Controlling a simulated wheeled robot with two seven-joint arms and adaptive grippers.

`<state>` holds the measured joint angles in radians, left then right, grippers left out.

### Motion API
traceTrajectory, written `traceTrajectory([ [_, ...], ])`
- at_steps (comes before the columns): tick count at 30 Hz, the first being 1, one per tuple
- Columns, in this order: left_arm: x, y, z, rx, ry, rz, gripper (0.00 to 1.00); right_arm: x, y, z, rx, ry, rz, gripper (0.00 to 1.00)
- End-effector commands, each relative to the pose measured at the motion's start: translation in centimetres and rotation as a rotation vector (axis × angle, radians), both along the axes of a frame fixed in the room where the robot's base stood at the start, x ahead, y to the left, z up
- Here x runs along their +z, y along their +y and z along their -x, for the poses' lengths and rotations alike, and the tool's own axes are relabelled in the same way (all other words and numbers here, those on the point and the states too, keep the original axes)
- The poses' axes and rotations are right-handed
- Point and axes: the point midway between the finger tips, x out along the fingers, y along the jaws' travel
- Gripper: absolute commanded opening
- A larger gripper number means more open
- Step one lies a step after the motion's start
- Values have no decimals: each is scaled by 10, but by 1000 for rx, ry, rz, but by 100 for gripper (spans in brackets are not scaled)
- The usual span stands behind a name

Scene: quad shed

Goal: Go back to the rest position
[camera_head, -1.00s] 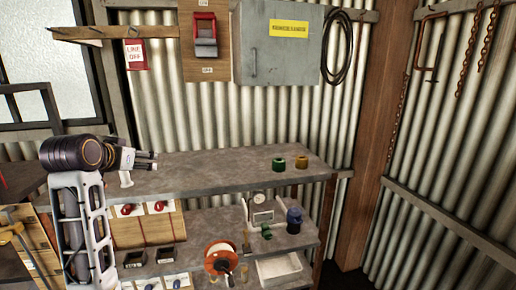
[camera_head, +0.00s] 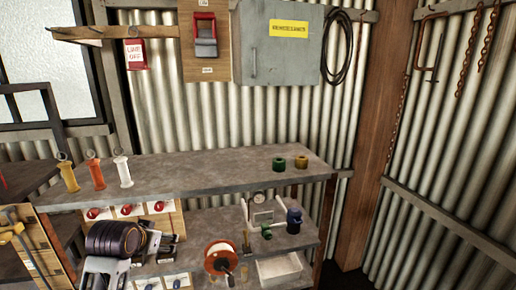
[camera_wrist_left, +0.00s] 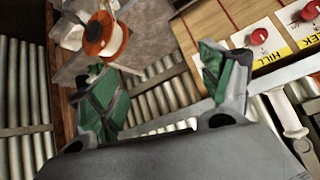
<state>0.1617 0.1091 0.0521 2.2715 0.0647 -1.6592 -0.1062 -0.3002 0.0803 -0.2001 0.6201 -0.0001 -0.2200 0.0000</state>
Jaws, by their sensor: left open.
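My left gripper (camera_head: 166,243) is low in the head view, in front of the shelf unit and below the bench top (camera_head: 215,172). In the left wrist view its two green-padded fingers (camera_wrist_left: 158,75) stand apart with nothing between them, so it is open and empty. My left arm's dark wrist joint hides part of the lower shelf area. My right gripper is in neither view.
Yellow (camera_head: 69,178), orange (camera_head: 96,175) and white (camera_head: 123,172) handles stand at the bench's left. Green (camera_head: 279,164) and brown (camera_head: 301,162) rings sit at its right. An orange reel (camera_head: 221,257) is right of my gripper. The bench middle is clear.

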Motion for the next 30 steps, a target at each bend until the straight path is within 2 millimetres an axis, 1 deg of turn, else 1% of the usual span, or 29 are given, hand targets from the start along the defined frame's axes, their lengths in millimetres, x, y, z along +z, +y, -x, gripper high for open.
traceTrajectory([
  [1,-12,-3,7,-4,21,-2,79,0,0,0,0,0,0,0],
  [8,-57,-16,38,-15,95,-1,79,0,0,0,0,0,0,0],
  [12,-83,-23,59,-22,141,-1,79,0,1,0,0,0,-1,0],
  [20,-125,-37,101,-35,225,5,79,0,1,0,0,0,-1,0],
  [30,-172,-56,162,-53,337,18,79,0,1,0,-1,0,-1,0],
])
